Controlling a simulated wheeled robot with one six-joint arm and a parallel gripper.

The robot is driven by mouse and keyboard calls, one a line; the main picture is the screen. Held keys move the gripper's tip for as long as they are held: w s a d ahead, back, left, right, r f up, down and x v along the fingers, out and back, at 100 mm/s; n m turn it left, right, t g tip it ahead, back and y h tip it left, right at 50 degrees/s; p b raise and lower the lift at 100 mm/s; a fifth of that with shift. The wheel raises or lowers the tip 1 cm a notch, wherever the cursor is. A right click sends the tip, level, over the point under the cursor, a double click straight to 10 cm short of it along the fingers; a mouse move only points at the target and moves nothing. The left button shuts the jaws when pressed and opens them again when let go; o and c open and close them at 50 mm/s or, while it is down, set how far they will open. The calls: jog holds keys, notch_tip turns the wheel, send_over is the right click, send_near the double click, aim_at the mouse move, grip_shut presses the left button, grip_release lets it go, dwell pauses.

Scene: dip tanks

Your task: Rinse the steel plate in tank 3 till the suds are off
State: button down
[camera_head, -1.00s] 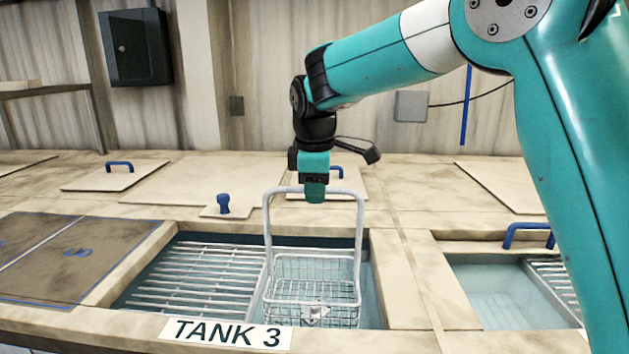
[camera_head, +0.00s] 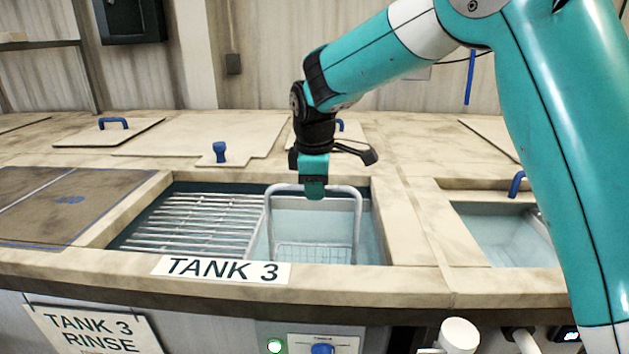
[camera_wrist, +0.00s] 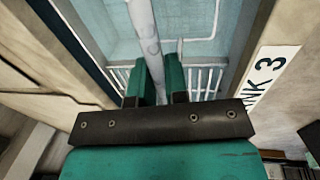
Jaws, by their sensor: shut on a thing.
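My gripper (camera_head: 314,190) is shut on the top bar of the basket's tall wire handle (camera_head: 359,222). The wire basket (camera_head: 315,253) hangs upright in the right part of tank 3 (camera_head: 388,225), low in the pale blue water. In the wrist view, the handle bar (camera_wrist: 145,35) runs between my gripper's fingers (camera_wrist: 158,85). I cannot make out the steel plate or any suds.
A slatted metal rack (camera_head: 195,225) fills the left side of tank 3. Its label (camera_head: 222,268) is on the front rim. Another water tank (camera_head: 495,235) lies to the right. A brown lid (camera_head: 60,205) lies left. Blue-handled covers (camera_head: 110,133) lie behind.

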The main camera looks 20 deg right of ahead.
jog(key=shift+f, duration=0.2)
dwell(0.3)
jog(key=shift+s+d, duration=0.25)
jog(key=shift+d, duration=0.35)
jog(key=shift+s+d, duration=0.2)
jog(key=shift+d, duration=0.35)
jog(key=shift+w+a+r+p, duration=0.1)
jog(key=shift+w+a+p, duration=0.25)
jog(key=shift+a, duration=0.4)
jog(key=shift+w+a+r+p, duration=0.1)
jog(key=shift+w+a+p, duration=0.1)
jog(key=shift+a+p, duration=0.35)
jog(key=shift+w+a+f, duration=0.1)
jog(key=shift+w+a, duration=0.1)
jog(key=shift+a, duration=0.25)
jog(key=shift+w+a+f, duration=0.1)
jog(key=shift+w+a, duration=0.05)
jog(key=shift+a, duration=0.3)
jog(key=shift+s+d, duration=0.2)
jog(key=shift+d, duration=0.3)
jog(key=shift+s+d, duration=0.2)
jog(key=shift+d, duration=0.4)
